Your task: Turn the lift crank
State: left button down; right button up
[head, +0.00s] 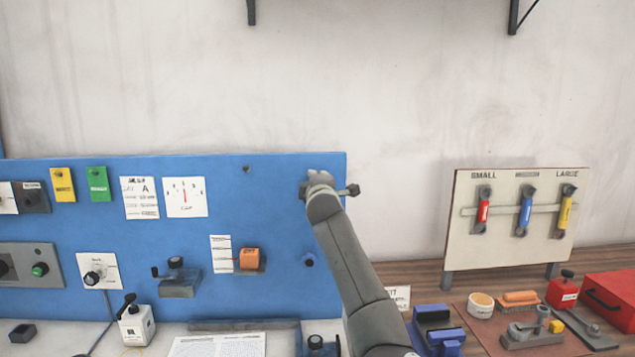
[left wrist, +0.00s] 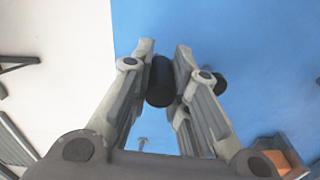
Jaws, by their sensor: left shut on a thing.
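In the left wrist view, a black cylindrical handle (left wrist: 160,82), seemingly the crank's grip, lies between my left gripper's two fingers (left wrist: 164,72). The left gripper is shut on it, in front of the blue panel (left wrist: 240,35) near its edge. In the head view, my left gripper (head: 320,178) is at the panel's upper right corner, and my own arm hides most of the crank. A dark knob-ended part (head: 350,190) shows just right of the gripper. Another dark round part (left wrist: 218,84) shows behind one finger. My right gripper is in neither view.
The blue panel (head: 130,240) carries cards, knobs, a small dark crank (head: 175,270) and an orange block (head: 249,258). A tool board (head: 460,250) stands at right, with a red box (head: 612,298) below it.

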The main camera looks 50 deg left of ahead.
pick_arm(q)
jog(key=c, duration=1.3)
grip_release()
jog(key=v, duration=0.7)
jog(key=shift+s+d, duration=0.15)
jog(key=shift+s, duration=0.05)
